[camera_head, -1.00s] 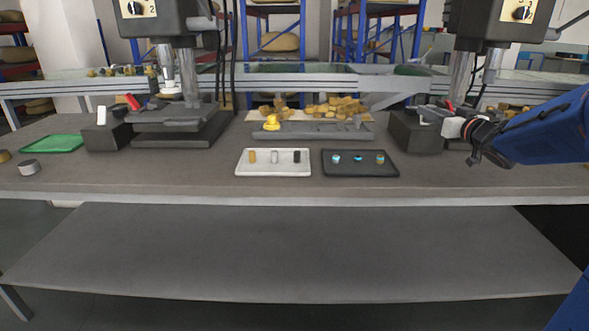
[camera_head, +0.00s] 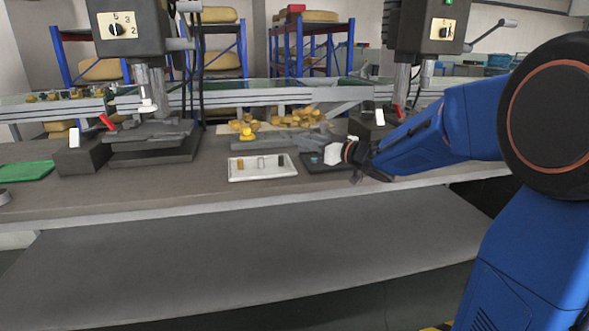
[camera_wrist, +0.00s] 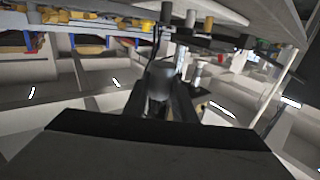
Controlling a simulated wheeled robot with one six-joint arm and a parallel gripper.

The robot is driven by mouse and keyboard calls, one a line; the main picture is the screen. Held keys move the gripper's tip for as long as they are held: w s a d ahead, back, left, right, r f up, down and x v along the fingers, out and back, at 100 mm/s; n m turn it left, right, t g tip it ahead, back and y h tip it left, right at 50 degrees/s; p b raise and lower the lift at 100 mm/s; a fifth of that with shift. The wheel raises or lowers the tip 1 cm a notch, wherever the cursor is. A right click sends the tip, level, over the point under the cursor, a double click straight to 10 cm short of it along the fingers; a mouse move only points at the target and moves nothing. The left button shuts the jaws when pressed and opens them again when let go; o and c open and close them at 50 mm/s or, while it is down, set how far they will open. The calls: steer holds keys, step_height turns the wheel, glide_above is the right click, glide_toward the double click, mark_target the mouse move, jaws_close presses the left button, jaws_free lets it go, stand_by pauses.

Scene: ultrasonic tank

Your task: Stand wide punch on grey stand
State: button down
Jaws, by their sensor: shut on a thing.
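My gripper (camera_head: 331,152) is in front of the right part of the dark tray in the head view. In the wrist view its dark fingers (camera_wrist: 168,98) are shut on a grey cylindrical piece, which I take to be the wide punch (camera_wrist: 161,80). The held piece looks tilted in that tilted view, and its lower end is hidden. In the head view I cannot make it out clearly. A short grey round piece (camera_head: 4,197) at the left edge may be the grey stand; it is cut off by the frame.
A white tray (camera_head: 235,175) holds a brass, a pale and a black piece. The dark tray (camera_head: 313,168) shows one blue-topped piece; my arm hides its right side. Presses (camera_head: 150,140) and grey blocks (camera_head: 80,156) stand behind. A green tray (camera_head: 25,171) lies left. The front tabletop is clear.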

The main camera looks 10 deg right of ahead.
mark_target(307, 177)
step_height(307, 177, down, 9)
steer(key=shift+f, duration=0.1)
stand_by(0.4)
steer(key=c, duration=1.5)
jaws_free()
steer(key=shift+f, duration=0.1)
steer(key=shift+o, duration=0.2)
steer(key=shift+s+d, duration=0.2)
steer(key=v, duration=1.1)
steer(key=shift+s, duration=0.2)
